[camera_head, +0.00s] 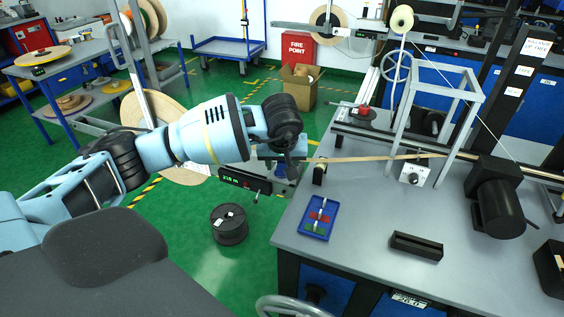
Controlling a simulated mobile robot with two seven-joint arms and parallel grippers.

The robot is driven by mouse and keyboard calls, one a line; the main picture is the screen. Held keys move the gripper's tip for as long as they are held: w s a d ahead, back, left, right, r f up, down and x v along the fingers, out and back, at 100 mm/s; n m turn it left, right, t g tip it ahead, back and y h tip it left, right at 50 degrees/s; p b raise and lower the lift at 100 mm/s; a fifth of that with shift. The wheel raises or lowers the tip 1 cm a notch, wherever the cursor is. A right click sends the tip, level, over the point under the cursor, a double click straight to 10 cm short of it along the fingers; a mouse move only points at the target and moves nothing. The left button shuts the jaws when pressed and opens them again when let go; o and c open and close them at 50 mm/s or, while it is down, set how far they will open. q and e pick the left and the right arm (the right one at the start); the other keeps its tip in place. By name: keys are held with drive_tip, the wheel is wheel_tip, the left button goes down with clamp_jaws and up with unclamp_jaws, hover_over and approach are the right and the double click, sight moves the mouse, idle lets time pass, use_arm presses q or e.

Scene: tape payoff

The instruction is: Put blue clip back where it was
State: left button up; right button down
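A tan tape strip (375,158) runs rightward from near the gripper. My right gripper is not in view.
A black slotted block (416,246) and a black motor-like unit (497,207) stand on the bench. A grey frame (440,75) rises over the tape. Bare bench surrounds the tray.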

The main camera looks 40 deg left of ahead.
use_arm(q)
drive_tip(key=shift+r, duration=0.15)
drive_tip(key=shift+r, duration=0.3)
drive_tip(key=v, duration=1.1)
drive_tip(key=shift+r+p, duration=0.25)
drive_tip(key=shift+p, duration=0.05)
drive_tip(key=shift+s, duration=0.1)
